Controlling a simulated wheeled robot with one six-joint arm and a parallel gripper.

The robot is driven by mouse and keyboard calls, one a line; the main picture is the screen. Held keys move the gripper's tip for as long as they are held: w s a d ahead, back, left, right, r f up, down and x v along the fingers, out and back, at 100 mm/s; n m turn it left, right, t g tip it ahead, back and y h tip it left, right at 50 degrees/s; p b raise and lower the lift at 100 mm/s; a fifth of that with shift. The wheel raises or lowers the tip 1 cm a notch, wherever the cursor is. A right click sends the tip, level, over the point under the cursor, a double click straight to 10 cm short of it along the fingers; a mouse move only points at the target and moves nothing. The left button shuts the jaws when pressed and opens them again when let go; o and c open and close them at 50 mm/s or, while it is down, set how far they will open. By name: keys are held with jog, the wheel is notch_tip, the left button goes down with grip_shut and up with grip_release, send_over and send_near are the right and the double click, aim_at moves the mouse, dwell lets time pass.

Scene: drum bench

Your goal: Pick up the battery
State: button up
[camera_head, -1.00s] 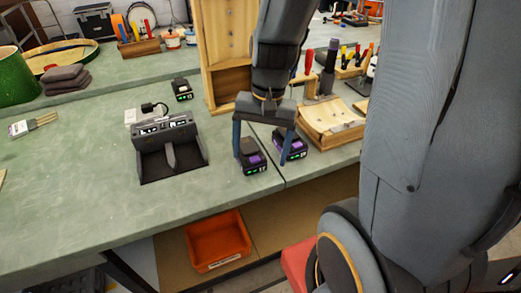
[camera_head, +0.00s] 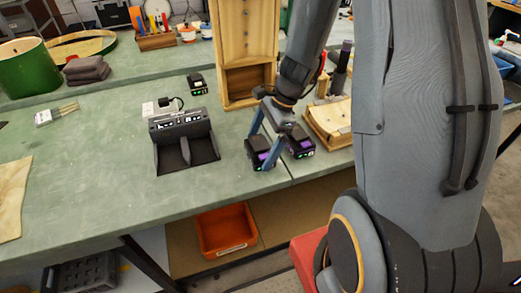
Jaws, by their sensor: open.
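Two black and purple batteries stand side by side near the bench's front edge, a left one (camera_head: 256,157) and a right one (camera_head: 300,146). A third, black battery with green lights (camera_head: 197,84) stands farther back. My gripper (camera_head: 261,148) points down at the left purple battery, jaws open. One blue finger comes down at that battery's far left side, and the other passes in front of its right part. The fingers partly hide it, and I cannot tell whether they touch it. The right battery is just right of the near finger.
A dark charger dock (camera_head: 184,144) stands to the left. A wooden drawer cabinet (camera_head: 248,45) rises behind the gripper, and a wooden tray (camera_head: 330,122) lies to the right. An orange bin (camera_head: 226,231) sits below. Bench left of the dock is mostly clear.

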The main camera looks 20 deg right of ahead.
jog(key=shift+a+f, duration=0.25)
jog(key=shift+f, duration=0.3)
jog(key=c, duration=1.3)
